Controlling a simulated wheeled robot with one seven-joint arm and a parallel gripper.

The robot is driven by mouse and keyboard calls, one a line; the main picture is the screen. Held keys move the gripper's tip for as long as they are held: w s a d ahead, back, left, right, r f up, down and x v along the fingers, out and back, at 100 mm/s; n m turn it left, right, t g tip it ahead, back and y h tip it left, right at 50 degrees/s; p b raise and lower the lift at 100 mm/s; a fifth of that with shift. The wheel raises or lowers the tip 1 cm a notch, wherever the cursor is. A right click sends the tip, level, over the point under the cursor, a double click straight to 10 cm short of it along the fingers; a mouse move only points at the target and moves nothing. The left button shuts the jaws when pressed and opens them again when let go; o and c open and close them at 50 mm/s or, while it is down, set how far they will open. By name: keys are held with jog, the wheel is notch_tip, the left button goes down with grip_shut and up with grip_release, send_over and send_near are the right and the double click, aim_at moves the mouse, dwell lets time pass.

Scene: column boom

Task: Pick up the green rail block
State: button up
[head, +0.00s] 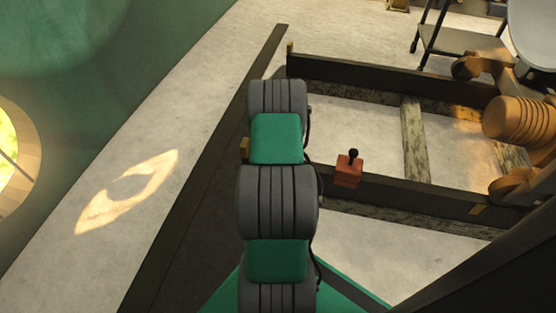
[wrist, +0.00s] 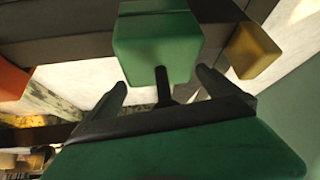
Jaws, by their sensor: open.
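The green rail block (wrist: 158,48) shows at the top middle of the wrist view, with a dark stem (wrist: 162,84) pointing towards my gripper. My gripper (wrist: 163,80) is open, with one dark finger to the left of the stem and one to the right. There is clear space between the stem and each finger, and nothing is held. I cannot tell how far the fingertips are from the block itself. In the head view my own green and grey arm hides the block and the gripper.
A red-orange block with a black knob (head: 347,174) sits on the dark rail (head: 410,193); it also shows in the wrist view (wrist: 12,80). A yellow block (wrist: 253,51) stands close on the green block's right in the wrist view. A wooden machine (head: 520,120) stands at right.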

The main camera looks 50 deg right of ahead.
jog(key=shift+c, duration=0.2)
jog(key=c, duration=1.7)
jog(key=shift+o, duration=0.2)
jog(key=shift+w+d+r, duration=0.1)
jog(key=shift+d+r, duration=0.05)
